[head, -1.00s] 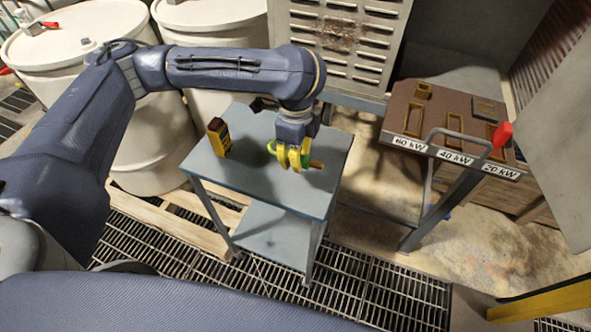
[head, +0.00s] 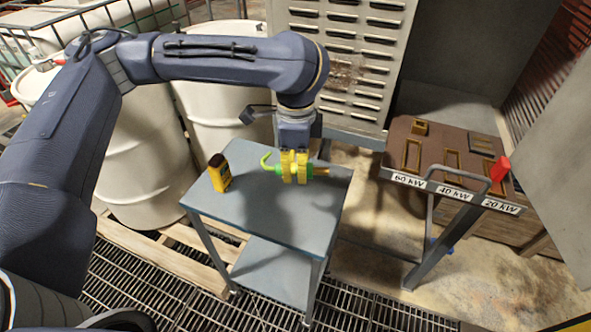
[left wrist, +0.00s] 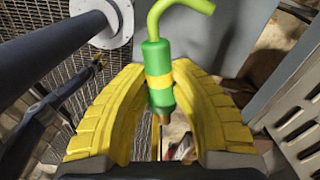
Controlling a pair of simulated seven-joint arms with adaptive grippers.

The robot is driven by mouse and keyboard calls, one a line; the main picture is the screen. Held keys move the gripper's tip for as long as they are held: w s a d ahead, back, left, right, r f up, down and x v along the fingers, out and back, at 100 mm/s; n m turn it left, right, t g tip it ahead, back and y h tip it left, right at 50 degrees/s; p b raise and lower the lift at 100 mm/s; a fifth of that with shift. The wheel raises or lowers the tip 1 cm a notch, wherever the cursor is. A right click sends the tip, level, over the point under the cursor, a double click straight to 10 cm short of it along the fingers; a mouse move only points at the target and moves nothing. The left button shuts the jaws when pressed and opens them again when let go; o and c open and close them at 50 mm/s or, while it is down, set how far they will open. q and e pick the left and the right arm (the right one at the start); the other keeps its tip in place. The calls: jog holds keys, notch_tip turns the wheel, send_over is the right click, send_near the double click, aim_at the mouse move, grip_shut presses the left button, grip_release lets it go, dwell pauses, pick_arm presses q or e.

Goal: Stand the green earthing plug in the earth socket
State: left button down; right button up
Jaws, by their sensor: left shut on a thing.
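The green earthing plug (head: 268,164) has a hooked green tail, a yellow band and a brown metal tip. My left gripper (head: 295,167) has thick yellow fingers shut around the plug's body. It holds the plug lying roughly level above the grey cart, tail to the left and tip to the right. In the left wrist view the plug (left wrist: 158,78) sits between the yellow fingers, its middle partly in view.
A yellow and black handheld device (head: 219,172) stands on the left of the cart top (head: 250,210). White drums (head: 145,150) and a louvred cabinet (head: 350,60) stand behind.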

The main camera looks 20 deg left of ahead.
pick_arm(q)
jog(key=n, duration=0.3)
jog(key=w+n, duration=0.1)
jog(key=n, duration=0.1)
jog(key=shift+a+f, duration=0.25)
jog(key=shift+a, duration=0.05)
jog(key=w+a+f+n, duration=0.3)
jog(key=a+n, duration=0.3)
jog(key=n, duration=0.5)
jog(key=w+d+r+n+g+h, duration=0.2)
jog(key=w+d+n+h, duration=0.15)
jog(key=d, duration=0.45)
jog(key=w+d+r+n+g+h, duration=0.1)
jog(key=w+d+r+n+h, duration=0.1)
jog(key=d+n, duration=0.45)
jog(key=w+d+r+n+g+h, duration=0.1)
jog(key=w+d+n+g+h, duration=0.15)
jog(key=d, duration=0.75)
jog(key=w+d+r+n+t+h, duration=0.4)
jog(key=w+r+n+t, duration=0.1)
jog(key=w, duration=0.3)
jog(key=w+d+r+n+t+h, duration=0.4)
jog(key=w+d+r+n+t, duration=0.1)
jog(key=w+t, duration=0.3)
jog(key=shift+r+h, duration=0.3)
jog(key=shift+h, duration=0.1)
jog(key=shift+w+t, duration=0.1)
jog(key=shift+t, duration=0.25)
